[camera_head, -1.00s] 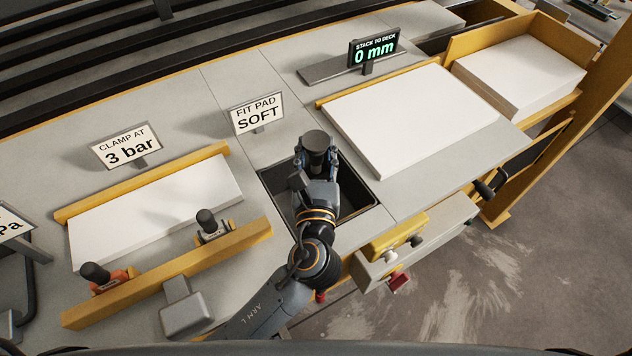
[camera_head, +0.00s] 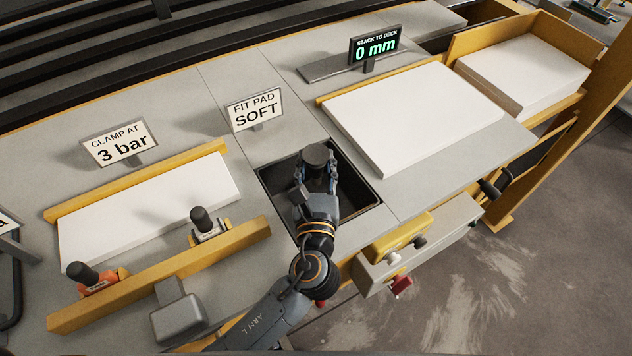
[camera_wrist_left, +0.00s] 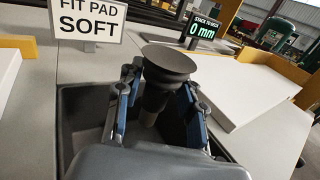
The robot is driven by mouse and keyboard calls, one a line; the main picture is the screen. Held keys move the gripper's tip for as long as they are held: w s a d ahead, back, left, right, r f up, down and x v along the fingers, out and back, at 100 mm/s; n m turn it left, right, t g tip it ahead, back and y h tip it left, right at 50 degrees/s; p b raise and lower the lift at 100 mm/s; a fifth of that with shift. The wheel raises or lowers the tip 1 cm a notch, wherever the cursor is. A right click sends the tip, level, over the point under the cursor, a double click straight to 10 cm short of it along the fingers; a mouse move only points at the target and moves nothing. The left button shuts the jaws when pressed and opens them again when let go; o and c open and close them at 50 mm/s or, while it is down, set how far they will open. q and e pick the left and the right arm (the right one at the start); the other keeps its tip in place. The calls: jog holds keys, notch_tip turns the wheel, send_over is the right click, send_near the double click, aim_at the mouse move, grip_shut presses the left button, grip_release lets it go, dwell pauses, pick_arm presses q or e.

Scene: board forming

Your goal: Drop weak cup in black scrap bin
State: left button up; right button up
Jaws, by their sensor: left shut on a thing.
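The dark grey suction cup (camera_head: 317,155) has a round flared top and a narrower body below. My left gripper (camera_head: 318,172) is shut on it and holds it upright over the black scrap bin (camera_head: 361,194), a square recess in the worktop. In the left wrist view the cup (camera_wrist_left: 168,62) stands between the two fingers of my left gripper (camera_wrist_left: 157,100), with the bin's dark wall (camera_wrist_left: 85,112) around and below. Part of the bin floor is hidden by my arm. My right gripper is not in view.
A white board stack (camera_head: 410,120) lies right of the bin. A sign reading FIT PAD SOFT (camera_head: 254,110) stands behind left. A yellow rail (camera_head: 165,275) with two black-knobbed clamps lies left. A yellow control box (camera_head: 400,236) is at the front edge.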

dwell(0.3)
pick_arm(q)
jog(key=o, duration=1.2)
jog(key=shift+o, duration=0.2)
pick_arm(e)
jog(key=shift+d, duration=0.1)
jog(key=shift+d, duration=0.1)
pick_arm(q)
jog(key=shift+s, duration=0.1)
jog(key=s, duration=1.2)
